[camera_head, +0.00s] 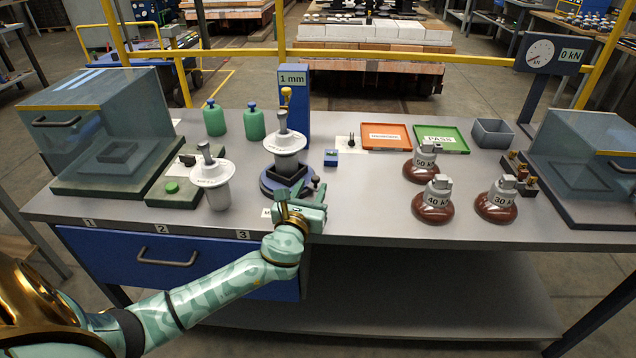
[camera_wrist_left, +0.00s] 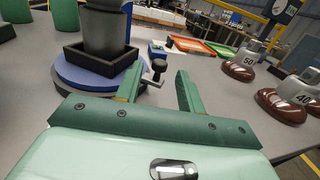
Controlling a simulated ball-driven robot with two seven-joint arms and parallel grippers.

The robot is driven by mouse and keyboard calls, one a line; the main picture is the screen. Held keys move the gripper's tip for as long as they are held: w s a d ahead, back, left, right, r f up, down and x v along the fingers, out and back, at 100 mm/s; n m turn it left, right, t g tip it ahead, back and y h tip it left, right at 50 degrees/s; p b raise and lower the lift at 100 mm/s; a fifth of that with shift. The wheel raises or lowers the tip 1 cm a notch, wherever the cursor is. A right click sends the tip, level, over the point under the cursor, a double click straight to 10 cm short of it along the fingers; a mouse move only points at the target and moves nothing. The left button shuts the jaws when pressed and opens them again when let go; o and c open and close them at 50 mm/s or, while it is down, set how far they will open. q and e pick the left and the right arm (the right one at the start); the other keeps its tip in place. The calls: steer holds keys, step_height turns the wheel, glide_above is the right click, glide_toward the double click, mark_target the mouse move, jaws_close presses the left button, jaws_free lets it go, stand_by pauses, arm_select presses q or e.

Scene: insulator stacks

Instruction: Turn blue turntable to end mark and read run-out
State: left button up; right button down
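The blue turntable (camera_head: 267,187) sits near the front middle of the bench, with a grey-and-white insulator (camera_head: 286,143) upright in a dark square holder on it. A small dark knob (camera_wrist_left: 158,68) stands at the turntable's right side. My left gripper (camera_head: 304,198) is at the turntable's front right. In the wrist view its two green fingers are apart with nothing between them, and the knob shows just beyond their tips. The blue run-out stand (camera_head: 296,118) behind reads "1 mm". I cannot make out an end mark. My right gripper is out of view.
A second insulator (camera_head: 211,175) stands left of the turntable, beside a green-button box (camera_head: 172,192). A small blue block (camera_head: 331,158) lies to the right. Brown weights (camera_head: 432,203), an orange tray (camera_head: 385,148) and a green tray (camera_head: 440,150) are farther right.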

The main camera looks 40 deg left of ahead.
mark_target(314, 182)
arm_select(q)
steer(key=b+x, duration=0.1)
steer(key=x, duration=0.3)
steer(key=shift+w+a, duration=0.1)
steer(key=shift+w, duration=0.15)
jaws_close()
